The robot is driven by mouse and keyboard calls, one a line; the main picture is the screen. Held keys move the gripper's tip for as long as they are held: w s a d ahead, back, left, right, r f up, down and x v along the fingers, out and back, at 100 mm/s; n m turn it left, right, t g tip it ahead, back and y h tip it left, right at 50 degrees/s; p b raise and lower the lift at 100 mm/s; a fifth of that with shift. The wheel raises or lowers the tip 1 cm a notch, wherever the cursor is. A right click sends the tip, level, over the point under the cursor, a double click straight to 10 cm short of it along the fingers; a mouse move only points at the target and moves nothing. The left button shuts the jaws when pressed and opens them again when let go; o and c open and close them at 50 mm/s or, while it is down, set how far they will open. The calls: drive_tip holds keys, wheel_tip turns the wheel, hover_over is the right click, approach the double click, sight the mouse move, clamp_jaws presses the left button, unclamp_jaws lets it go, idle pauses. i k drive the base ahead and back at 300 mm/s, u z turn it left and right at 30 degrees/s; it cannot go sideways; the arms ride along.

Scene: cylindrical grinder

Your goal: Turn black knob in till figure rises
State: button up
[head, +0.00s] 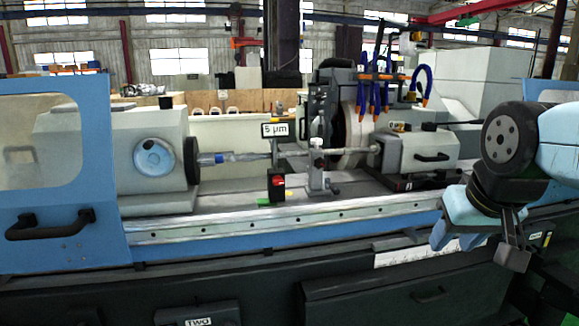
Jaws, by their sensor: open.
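A white display reading "5 µm" (275,130) stands behind the workpiece, left of the grinding wheel. Below it, a small upright measuring stand (317,172) rests on the table by the shaft, with small dark parts on it. I cannot tell for sure which part is the black knob; they are too small here. A black box with a red button (277,186) stands just left of the stand. My gripper (478,247) hangs at the right, in front of the machine, pointing down. It is open and empty, well apart from the stand and the display.
The shaft (240,157) runs from the left workhead (150,157) to the tailstock (425,152). The grinding wheel (352,130) and blue coolant hoses (423,82) are behind it. A blue door with a black handle (50,224) is at left.

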sight(320, 162)
drive_tip(key=u, duration=0.3)
drive_tip(key=k, duration=1.05)
drive_tip(key=z, duration=0.3)
drive_tip(key=i, duration=1.5)
